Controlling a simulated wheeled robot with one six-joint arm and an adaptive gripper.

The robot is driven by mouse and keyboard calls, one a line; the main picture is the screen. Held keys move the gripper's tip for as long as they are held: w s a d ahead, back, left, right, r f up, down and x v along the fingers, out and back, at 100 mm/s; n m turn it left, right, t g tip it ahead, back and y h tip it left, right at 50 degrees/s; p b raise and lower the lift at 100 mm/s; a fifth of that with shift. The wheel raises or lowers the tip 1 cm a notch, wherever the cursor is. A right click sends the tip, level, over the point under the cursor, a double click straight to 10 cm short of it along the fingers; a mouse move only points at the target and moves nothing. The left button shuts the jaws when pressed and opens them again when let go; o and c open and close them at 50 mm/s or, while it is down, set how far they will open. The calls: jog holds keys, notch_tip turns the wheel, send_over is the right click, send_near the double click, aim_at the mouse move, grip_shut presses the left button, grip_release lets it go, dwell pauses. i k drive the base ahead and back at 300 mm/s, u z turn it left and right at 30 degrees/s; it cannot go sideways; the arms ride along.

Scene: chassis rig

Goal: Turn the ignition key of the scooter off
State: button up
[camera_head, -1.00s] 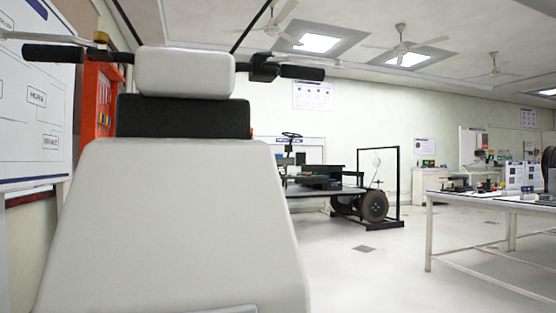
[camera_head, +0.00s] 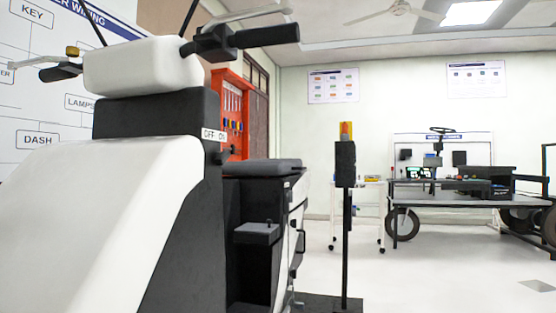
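The scooter (camera_head: 110,200) fills the left of the head view, seen from its front and side. It has a white front panel, a black upper block and a white handlebar cover (camera_head: 140,66). A handlebar grip (camera_head: 268,35) points right. A small white label reading "OFF ON" (camera_head: 213,135) sits on the dark side of the column. A small dark piece (camera_head: 220,157) sticks out just below the label; it may be the ignition key, but it is too small to tell its setting. My gripper is not in view.
A black post with an orange top (camera_head: 345,160) stands right of the scooter. Behind it are a white wheeled table (camera_head: 365,185) and a chassis rig (camera_head: 470,190). An orange-red tool cabinet (camera_head: 232,95) stands behind the scooter. The floor (camera_head: 430,275) at front right is clear.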

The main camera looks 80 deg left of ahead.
aim_at(218, 158)
jog(key=u, duration=2.85)
jog(key=k, duration=0.75)
jog(key=z, duration=0.85)
jog(key=k, duration=0.4)
jog(key=z, duration=0.7)
jog(key=i, duration=1.05)
jog(key=u, duration=1.25)
jog(key=i, duration=0.7)
jog(key=u, duration=0.85)
